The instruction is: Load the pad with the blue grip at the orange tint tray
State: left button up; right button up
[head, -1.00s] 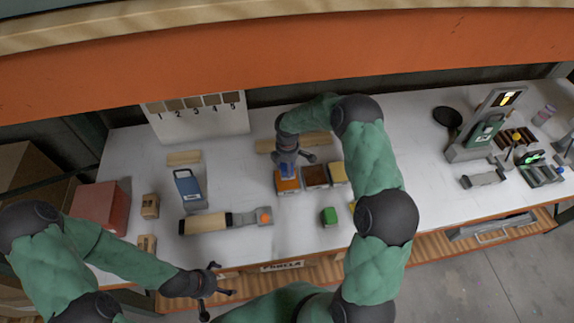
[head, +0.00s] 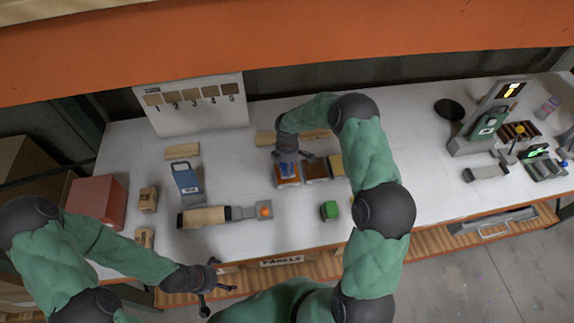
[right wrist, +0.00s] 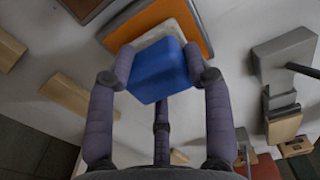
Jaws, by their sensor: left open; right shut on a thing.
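My right gripper (head: 288,168) is shut on the blue grip of a pad, just above or in the orange tint tray (head: 289,184). In the right wrist view the blue grip (right wrist: 160,72) sits between both fingers, with the pale pad (right wrist: 158,44) under it. The orange tray surface (right wrist: 185,14) shows beyond the pad. I cannot tell whether the pad touches the tint. A brown tray (head: 316,170) and a yellow tray (head: 337,165) stand beside the orange one. My left gripper (head: 214,279) is open and empty near the table's front edge.
A green block (head: 330,210) lies in front of the trays. A roller-like tool (head: 205,217) and a blue-faced stand (head: 187,180) are to the left. A numbered board (head: 195,108) stands at the back. Grey devices (head: 485,130) stand at the right.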

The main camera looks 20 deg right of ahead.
jog(key=shift+f+b, duration=0.4)
jog(key=shift+f, duration=0.1)
dwell(0.8)
jog(key=shift+s+f, duration=0.1)
dwell(1.4)
jog(key=shift+r+p, duration=1.6)
jog(key=shift+r, duration=2)
jog(key=shift+f, duration=0.1)
